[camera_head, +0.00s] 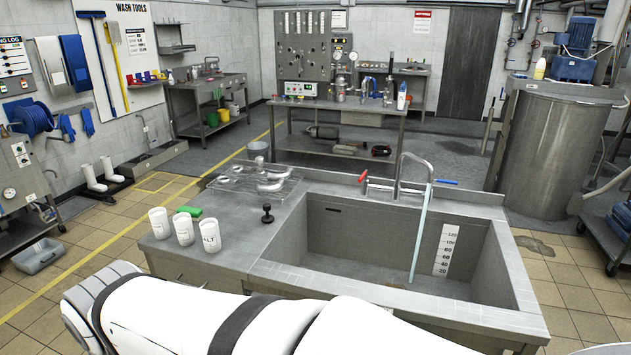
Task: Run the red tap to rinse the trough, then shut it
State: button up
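The trough (330,262) is a grey basin set in the bench in front of me, with a white level scale (445,249) on its inner wall. A bent metal spout (401,170) stands at its back rim. My gripper is not in view; my white arm crosses the bottom.
White cups (184,229), a green sponge (190,211), a black knob-like item (267,213) and a metal rack with pipe parts (262,181) stand on the bench left of the trough. A large steel vessel (552,150) stands behind right.

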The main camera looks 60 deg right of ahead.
aim_at(365, 174)
jog(key=z, duration=2.6)
jog(key=i, duration=1)
